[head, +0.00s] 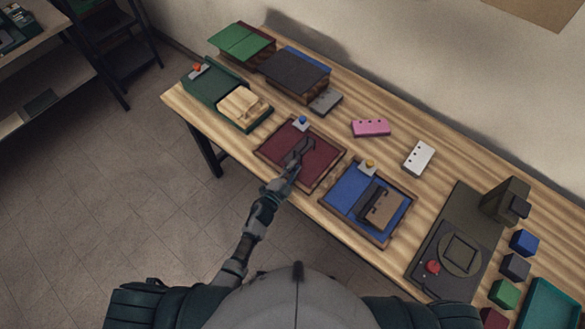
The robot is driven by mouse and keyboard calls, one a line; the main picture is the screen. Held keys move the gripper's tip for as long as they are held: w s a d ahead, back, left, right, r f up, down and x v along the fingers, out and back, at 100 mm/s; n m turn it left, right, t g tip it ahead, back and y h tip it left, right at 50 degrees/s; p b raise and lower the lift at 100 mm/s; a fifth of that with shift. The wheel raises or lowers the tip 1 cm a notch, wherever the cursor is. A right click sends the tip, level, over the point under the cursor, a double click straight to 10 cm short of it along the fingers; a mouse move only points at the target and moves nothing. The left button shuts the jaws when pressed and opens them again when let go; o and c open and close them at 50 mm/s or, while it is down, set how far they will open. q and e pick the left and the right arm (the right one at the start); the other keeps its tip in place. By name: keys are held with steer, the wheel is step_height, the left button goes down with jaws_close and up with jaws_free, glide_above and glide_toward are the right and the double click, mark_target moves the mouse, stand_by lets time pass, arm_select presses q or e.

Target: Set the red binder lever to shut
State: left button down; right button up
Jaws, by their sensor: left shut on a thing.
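The red binder (322,161) lies open and flat on the wooden table, a dark red panel with a wooden-looking edge. A small blue knob on a grey plate (302,122) sits at its far edge. My left gripper (297,157) is over the middle of the red binder, its arm reaching in from the near side. It is shut on a small dark part there, which looks like the red binder lever. The fingers hide most of this part, so its angle cannot be told. My right gripper is out of view.
A green binder (205,88) with papers lies to the left, and a blue binder (346,190) with a brown block to the right. Book stacks (293,76) stand behind. Pink (370,128) and white (418,157) pieces lie beyond. A dark machine (445,250) stands right.

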arm_select(q)
steer(key=c, duration=1.3)
jaws_free()
steer(key=shift+w+r, duration=0.1)
steer(key=shift+c, duration=0.2)
steer(key=v, duration=1.2)
steer(key=shift+o, duration=0.3)
